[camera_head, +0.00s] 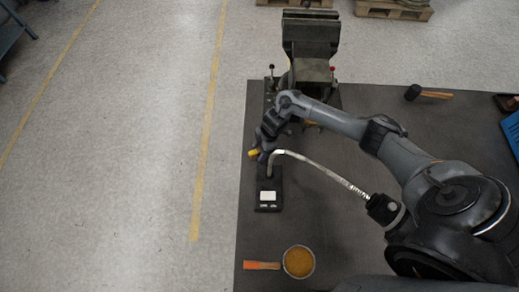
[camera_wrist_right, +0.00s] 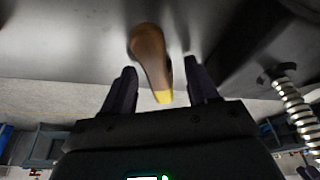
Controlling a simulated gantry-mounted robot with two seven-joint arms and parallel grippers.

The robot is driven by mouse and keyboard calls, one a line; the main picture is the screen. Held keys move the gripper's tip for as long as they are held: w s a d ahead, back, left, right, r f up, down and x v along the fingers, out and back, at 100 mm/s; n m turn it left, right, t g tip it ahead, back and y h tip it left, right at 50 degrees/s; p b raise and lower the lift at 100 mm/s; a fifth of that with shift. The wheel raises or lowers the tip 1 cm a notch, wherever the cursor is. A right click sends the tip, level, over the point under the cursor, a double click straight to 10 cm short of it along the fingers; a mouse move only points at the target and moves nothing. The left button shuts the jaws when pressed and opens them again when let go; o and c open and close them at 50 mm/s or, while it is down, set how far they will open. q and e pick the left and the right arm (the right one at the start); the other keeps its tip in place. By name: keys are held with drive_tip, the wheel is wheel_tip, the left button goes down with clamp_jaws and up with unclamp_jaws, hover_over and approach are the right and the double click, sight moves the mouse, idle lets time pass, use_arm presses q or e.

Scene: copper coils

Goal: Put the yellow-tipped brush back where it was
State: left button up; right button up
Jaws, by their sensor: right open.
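The yellow tip of the brush (camera_head: 253,152) shows in the head view beside my right gripper (camera_head: 263,143), near the table's left edge. The rest of the brush is hidden there by the gripper. In the right wrist view the brush's brown handle (camera_wrist_right: 150,52) ends in the yellow tip, which lies between the two fingers of my right gripper (camera_wrist_right: 160,76). The fingers stand apart, with a visible gap on each side of the handle. I cannot tell what supports the brush. My left gripper is not in view.
A black stand (camera_head: 268,204) with a bent metal hose (camera_head: 318,168) stands just below the gripper. A vise (camera_head: 310,50) is at the back. A round pot (camera_head: 298,262) and an orange-handled tool (camera_head: 262,265) lie at the front. A hammer (camera_head: 425,93) and blue crate (camera_head: 513,130) are right.

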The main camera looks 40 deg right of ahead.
drive_tip(key=p+v, duration=0.1)
drive_tip(key=v, duration=1.1)
drive_tip(key=shift+p, duration=0.35)
drive_tip(key=shift+r, duration=0.1)
